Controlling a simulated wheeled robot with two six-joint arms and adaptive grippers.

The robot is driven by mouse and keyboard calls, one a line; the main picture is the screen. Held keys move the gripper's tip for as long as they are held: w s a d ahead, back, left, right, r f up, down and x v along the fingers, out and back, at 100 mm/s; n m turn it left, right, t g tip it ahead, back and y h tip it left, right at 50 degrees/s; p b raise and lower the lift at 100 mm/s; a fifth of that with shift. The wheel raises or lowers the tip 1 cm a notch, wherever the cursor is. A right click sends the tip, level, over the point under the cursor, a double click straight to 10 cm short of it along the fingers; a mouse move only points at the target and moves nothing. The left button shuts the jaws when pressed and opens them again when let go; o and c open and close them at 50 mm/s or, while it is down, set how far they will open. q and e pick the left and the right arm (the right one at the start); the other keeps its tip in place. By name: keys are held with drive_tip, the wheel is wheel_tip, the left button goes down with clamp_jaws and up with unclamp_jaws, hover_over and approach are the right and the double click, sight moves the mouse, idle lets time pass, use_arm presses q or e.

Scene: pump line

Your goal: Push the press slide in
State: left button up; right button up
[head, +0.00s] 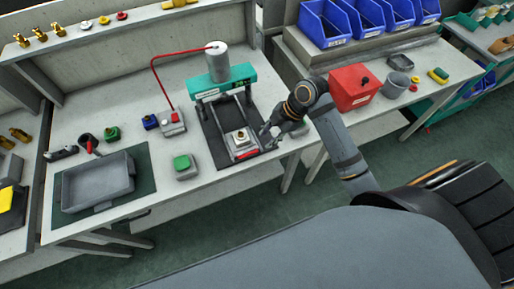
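The press (222,85) is a teal frame with a grey cylinder on top, standing on a dark mat on the bench. Its slide (241,141) sticks out of the frame toward the front edge of the bench. A small light block with a round part sits on the slide. A red handle (247,155) is at the slide's front end. My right gripper (267,136) is just right of the slide's front part, near the handle. It is too small to tell whether it touches the slide or how far its fingers are apart. My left gripper is not in view.
A green button box (184,166) is left of the mat. A grey tray (98,183) lies further left. A red-hosed valve block (172,122) stands left of the press. A red box (354,87) and blue bins (324,23) are to the right. Bench space around the button box is clear.

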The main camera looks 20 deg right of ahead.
sight(254, 152)
drive_tip(key=p+x, duration=0.1)
drive_tip(key=x, duration=0.8)
drive_tip(key=shift+f, duration=0.1)
drive_tip(key=shift+c, duration=0.4)
clamp_jaws()
